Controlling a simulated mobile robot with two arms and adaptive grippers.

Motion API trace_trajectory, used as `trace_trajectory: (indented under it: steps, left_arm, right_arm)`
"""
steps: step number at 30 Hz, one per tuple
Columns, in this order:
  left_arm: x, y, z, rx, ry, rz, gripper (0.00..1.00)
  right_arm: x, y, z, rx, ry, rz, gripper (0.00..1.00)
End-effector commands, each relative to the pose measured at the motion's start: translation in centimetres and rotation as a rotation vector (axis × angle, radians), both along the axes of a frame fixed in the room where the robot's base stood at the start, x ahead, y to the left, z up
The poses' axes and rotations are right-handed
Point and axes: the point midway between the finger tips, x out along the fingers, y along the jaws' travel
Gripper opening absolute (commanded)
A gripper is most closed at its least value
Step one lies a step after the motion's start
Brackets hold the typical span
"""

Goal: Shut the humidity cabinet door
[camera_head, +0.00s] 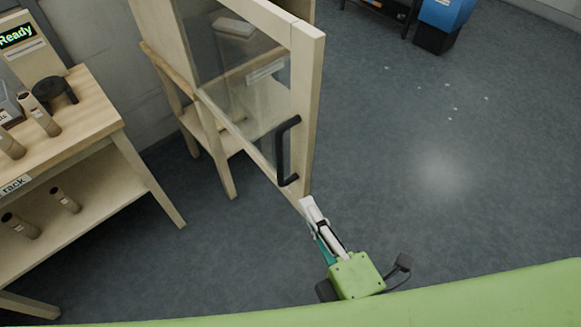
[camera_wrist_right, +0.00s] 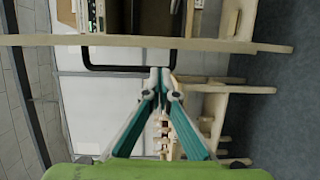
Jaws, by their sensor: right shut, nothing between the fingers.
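The humidity cabinet door (camera_head: 306,110) is a pale wooden frame around a clear glass pane, with a black bar handle (camera_head: 283,150). It stands open, swung out from the cabinet (camera_head: 155,30) toward me. My right gripper (camera_head: 306,202) is shut and empty, with its tips at the lower end of the door's free edge. In the right wrist view, the shut fingertips (camera_wrist_right: 160,74) are close to the door edge (camera_wrist_right: 130,41) and the black handle (camera_wrist_right: 105,69). I cannot tell whether they touch the door. My left gripper is out of view.
A wooden table (camera_head: 105,110) at left bears brown rolls (camera_head: 40,115), a black round object (camera_head: 54,90) and a "Ready" display (camera_head: 18,36). A blue bin (camera_head: 444,15) stands at the back right.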

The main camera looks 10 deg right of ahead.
Motion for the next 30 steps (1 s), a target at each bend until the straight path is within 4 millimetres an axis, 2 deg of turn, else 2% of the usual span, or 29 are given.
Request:
trace_trajectory:
  steps: [1, 3, 9, 21, 30]
  left_arm:
    - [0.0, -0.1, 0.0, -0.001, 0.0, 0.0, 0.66]
    - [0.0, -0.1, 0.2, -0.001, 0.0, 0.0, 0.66]
    - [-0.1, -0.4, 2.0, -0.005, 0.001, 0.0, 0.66]
    - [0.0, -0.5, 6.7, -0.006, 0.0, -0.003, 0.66]
    - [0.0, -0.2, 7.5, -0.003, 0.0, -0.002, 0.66]
  right_arm:
    - [-0.1, -0.1, 1.2, -0.004, -0.02, 0.0, 0.0]
    - [-0.1, -0.1, 2.1, -0.007, -0.037, -0.001, 0.0]
    - [1.3, 0.3, 2.7, -0.01, -0.044, -0.002, 0.0]
    - [7.4, 2.2, 2.7, -0.008, -0.042, -0.003, 0.0]
    - [9.4, 2.9, 2.2, -0.008, -0.04, -0.001, 0.0]
